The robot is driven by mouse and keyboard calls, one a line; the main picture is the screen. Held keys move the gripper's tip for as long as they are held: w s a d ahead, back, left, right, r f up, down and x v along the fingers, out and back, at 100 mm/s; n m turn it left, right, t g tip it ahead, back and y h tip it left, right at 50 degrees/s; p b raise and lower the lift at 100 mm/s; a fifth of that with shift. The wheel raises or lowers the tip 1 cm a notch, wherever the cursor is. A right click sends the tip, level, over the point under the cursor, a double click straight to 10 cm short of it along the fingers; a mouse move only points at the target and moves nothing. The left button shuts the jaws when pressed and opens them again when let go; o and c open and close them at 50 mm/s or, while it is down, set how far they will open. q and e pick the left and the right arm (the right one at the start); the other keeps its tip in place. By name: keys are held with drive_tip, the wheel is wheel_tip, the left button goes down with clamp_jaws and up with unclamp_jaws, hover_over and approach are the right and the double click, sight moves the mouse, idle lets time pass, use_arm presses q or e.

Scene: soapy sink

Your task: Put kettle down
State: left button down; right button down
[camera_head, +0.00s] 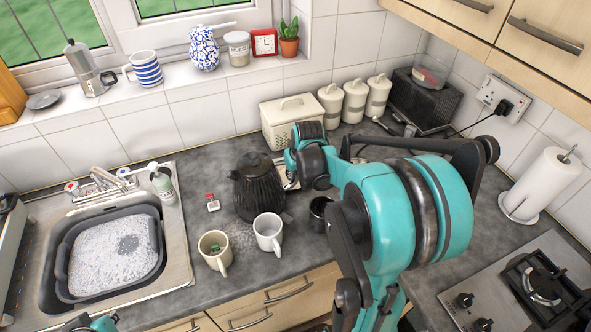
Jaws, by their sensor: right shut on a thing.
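The black ribbed kettle (257,187) is upright over the worktop, behind two mugs. Its base looks at or very near the worktop; I cannot tell whether it touches. My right gripper (288,178) is at the kettle's right side, shut on it. The fingers and handle are mostly hidden by my teal wrist. My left gripper (90,323) shows only as a small teal and dark part at the bottom left edge, and its fingers cannot be made out.
A dark cup (319,213) is to the right. The soapy sink (112,250) is left, a bread bin (291,118) behind, the hob (530,285) right.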

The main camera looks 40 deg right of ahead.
drive_tip(key=c, duration=1.4)
unclamp_jaws()
drive_tip(key=shift+r, duration=0.15)
drive_tip(key=p+v, duration=0.4)
drive_tip(key=v, duration=0.8)
drive_tip(key=s+a+n+t, duration=0.1)
drive_tip(key=s+a, duration=0.2)
drive_tip(key=a, duration=0.3)
drive_tip(key=s+a+f+t+y, duration=0.1)
drive_tip(key=s+a, duration=0.2)
drive_tip(key=a, duration=0.4)
drive_tip(key=s+a+n, duration=0.1)
drive_tip(key=s+a, duration=0.3)
drive_tip(key=a, duration=0.3)
drive_tip(key=shift+f+n+t, duration=0.2)
drive_tip(key=shift+n+t, duration=0.1)
drive_tip(key=shift+t, duration=0.1)
